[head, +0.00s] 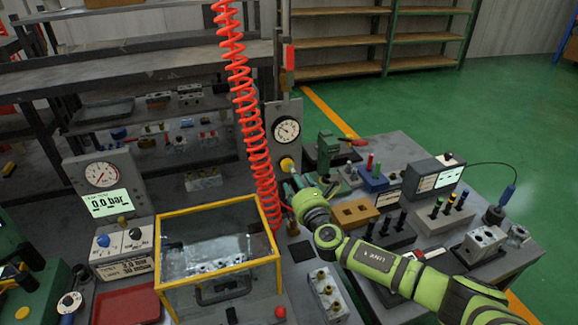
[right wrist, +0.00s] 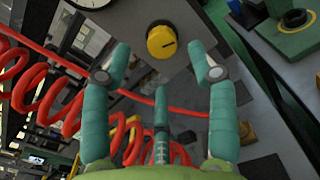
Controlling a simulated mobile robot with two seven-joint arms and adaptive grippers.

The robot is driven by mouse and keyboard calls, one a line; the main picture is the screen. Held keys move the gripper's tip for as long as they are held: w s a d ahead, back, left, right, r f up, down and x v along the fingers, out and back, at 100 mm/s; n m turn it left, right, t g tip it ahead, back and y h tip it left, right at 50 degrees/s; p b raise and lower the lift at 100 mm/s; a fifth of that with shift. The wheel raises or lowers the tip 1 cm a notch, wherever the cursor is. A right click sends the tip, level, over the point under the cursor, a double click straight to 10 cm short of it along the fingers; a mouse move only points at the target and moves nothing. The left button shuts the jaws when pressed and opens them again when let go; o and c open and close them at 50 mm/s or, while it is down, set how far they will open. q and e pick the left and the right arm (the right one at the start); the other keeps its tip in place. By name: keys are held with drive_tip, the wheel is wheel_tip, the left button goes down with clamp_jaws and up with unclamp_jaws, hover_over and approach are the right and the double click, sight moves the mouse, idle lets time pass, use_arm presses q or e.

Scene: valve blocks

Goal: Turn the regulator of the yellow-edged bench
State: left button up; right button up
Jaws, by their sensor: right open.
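The regulator is a round yellow knob (head: 287,164) on a grey upright panel, below a round dial gauge (head: 286,130). In the right wrist view the yellow knob (right wrist: 161,42) shows a dark line across its face and lies beyond the fingertips, between them. My right gripper (head: 292,178) reaches towards the panel from the right. Its teal fingers (right wrist: 160,68) are spread open and empty, apart from the knob. My left gripper is not in view. A clear box with yellow edges (head: 215,207) stands on the bench left of the panel.
A red coiled hose (head: 244,100) hangs just left of the panel; in the right wrist view the red hose (right wrist: 60,95) passes close behind the fingers. A grey unit (head: 105,185) reads 0.0 bar. Blocks and valve parts crowd the right bench (head: 500,255).

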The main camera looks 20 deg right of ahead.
drive_tip(key=w, duration=0.5)
drive_tip(key=shift+w+a+f, duration=0.1)
drive_tip(key=shift+w+f, duration=0.1)
drive_tip(key=shift+w, duration=0.15)
drive_tip(key=c, duration=0.3)
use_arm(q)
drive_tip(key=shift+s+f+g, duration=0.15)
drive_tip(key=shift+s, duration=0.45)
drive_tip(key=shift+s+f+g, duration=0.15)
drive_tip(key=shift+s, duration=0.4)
use_arm(e)
drive_tip(key=c, duration=0.8)
